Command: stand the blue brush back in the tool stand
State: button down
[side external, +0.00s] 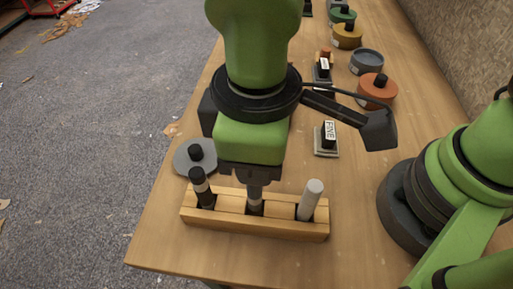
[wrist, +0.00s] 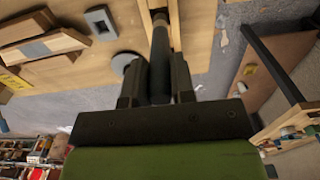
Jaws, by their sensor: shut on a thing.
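The wooden tool stand (side external: 230,203) lies near the table's front edge and has three slots. My gripper (side external: 256,180) is above its middle slot, shut on a dark grey-blue handle, which I take for the blue brush (side external: 255,205). The brush is about upright, with its lower part at the middle slot; how deep it sits is hidden. In the wrist view the brush (wrist: 160,68) runs between my two fingers towards the stand (wrist: 146,12). A black tool (side external: 202,188) with a pale band leans in the left slot. A pale grey cylinder-handled tool (side external: 310,199) leans in the right slot.
A grey disc with a black knob (side external: 195,157) lies just behind the stand's left end. A block marked FINE (side external: 328,137) stands behind the right end. Several coloured tins, including an orange one (side external: 376,88), line the table's back. The table's left edge is close.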

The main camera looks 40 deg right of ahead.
jog(key=shift+f, duration=2.4)
dwell(3.3)
jog(key=c, duration=0.9)
grip_release()
notch_tip(320, 180, up, 10)
jog(key=shift+f, duration=0.25)
jog(key=s+d+r+m+t, duration=0.1)
jog(key=d+r+m+t, duration=0.1)
jog(key=d, duration=0.5)
jog(key=s+d+r+m+t+y, duration=0.1)
jog(key=d+r+m+t, duration=0.1)
jog(key=d+r+m, duration=0.3)
jog(key=s+d+r+m+t+y, duration=0.1)
jog(key=d+r+m+t, duration=0.2)
jog(key=d+m, duration=0.3)
jog(key=shift+s+d+r, duration=0.15)
jog(key=shift+d+r, duration=0.1)
jog(key=shift+d, duration=0.65)
jog(key=shift+s+d+r, duration=0.15)
jog(key=shift+d+r, duration=0.1)
jog(key=shift+d, duration=0.6)
